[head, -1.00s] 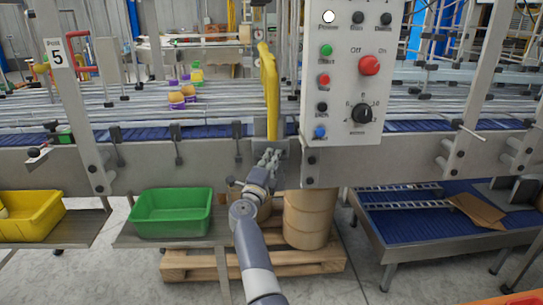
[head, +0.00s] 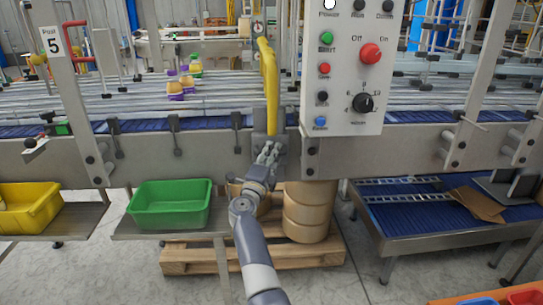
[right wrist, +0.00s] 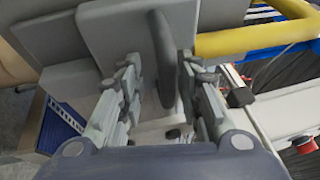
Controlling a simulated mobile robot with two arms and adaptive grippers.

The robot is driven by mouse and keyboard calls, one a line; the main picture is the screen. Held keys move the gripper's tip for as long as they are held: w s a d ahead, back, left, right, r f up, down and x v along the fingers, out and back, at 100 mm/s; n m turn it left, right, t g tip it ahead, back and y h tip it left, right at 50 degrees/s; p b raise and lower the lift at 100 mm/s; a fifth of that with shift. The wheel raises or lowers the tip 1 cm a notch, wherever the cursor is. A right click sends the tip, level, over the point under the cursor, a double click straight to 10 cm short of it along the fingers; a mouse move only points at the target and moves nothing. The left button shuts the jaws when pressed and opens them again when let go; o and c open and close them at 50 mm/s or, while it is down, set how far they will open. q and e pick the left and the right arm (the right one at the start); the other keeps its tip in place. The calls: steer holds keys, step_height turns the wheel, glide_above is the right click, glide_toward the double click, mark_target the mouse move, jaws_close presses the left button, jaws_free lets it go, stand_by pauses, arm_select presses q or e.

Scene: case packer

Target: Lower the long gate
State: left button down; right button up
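The long gate appears as a yellow bar (head: 270,92) standing upright at the conveyor's front edge, just left of the control panel. Its foot meets a grey bracket (head: 260,143). My right gripper (head: 267,153) is at that bracket, below the yellow bar. In the right wrist view, the fingers of my right gripper (right wrist: 160,85) stand apart on either side of a dark grey upright plate (right wrist: 164,60); I cannot tell whether they touch it. The yellow bar (right wrist: 255,40) crosses the upper right there. My left gripper is not in view.
A control panel (head: 343,85) with buttons hangs close right of the gate. A green bin (head: 170,218) and a yellow bin (head: 38,210) sit on low shelves at left. Round brown containers (head: 308,205) stand on a pallet below.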

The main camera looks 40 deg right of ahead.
mark_target(271, 125)
step_height(271, 125, up, 10)
steer(key=shift+r, duration=0.2)
stand_by(0.3)
steer(key=shift+a, duration=0.1)
